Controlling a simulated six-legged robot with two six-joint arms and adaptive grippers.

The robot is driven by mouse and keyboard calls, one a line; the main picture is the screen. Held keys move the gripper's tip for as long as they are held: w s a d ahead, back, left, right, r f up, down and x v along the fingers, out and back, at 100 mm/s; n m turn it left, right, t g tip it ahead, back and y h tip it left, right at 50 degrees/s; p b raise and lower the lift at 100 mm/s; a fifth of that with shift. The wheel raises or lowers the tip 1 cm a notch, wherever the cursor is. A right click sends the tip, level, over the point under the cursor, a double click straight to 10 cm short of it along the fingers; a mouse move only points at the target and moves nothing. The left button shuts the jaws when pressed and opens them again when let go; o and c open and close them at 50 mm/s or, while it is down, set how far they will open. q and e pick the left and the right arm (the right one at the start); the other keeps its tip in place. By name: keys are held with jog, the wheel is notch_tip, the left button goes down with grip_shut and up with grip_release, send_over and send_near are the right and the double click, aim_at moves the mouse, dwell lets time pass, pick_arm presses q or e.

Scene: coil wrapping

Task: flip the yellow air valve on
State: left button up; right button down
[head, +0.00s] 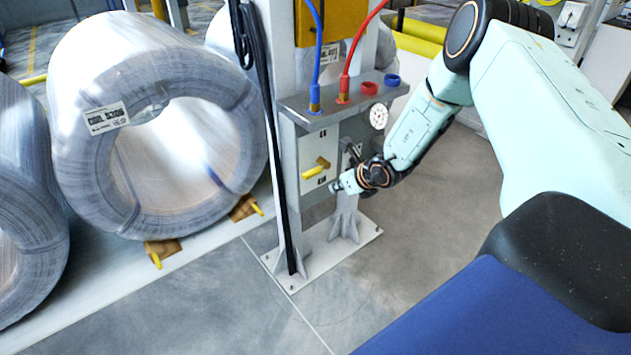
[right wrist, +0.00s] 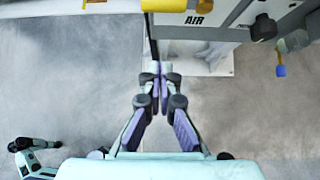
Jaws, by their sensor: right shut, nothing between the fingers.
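The yellow air valve (head: 317,169) is a small yellow lever on a pale panel on the front of the grey post. A yellow part, likely the same handle, shows at the top edge of the right wrist view (right wrist: 163,5), beside the AIR label. My right gripper (head: 336,187) is just right of and below the valve in the head view, apart from it. Its fingers (right wrist: 157,72) are together and hold nothing.
The grey post's base plate (head: 325,246) is on the floor. Blue (head: 317,50) and red (head: 357,45) hoses run to the bracket (head: 330,107) above the panel. A large wrapped coil (head: 85,165) stands at left. The floor right of the post is clear.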

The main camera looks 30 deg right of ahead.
jog(key=b+x, duration=0.5)
jog(key=x, duration=0.5)
jog(key=r, duration=0.1)
jog(key=w+r, duration=0.1)
jog(key=r, duration=0.1)
jog(key=shift+w+r, duration=0.2)
jog(key=shift+w, duration=0.1)
jog(key=shift+w+f, duration=0.1)
jog(key=shift+s, duration=0.2)
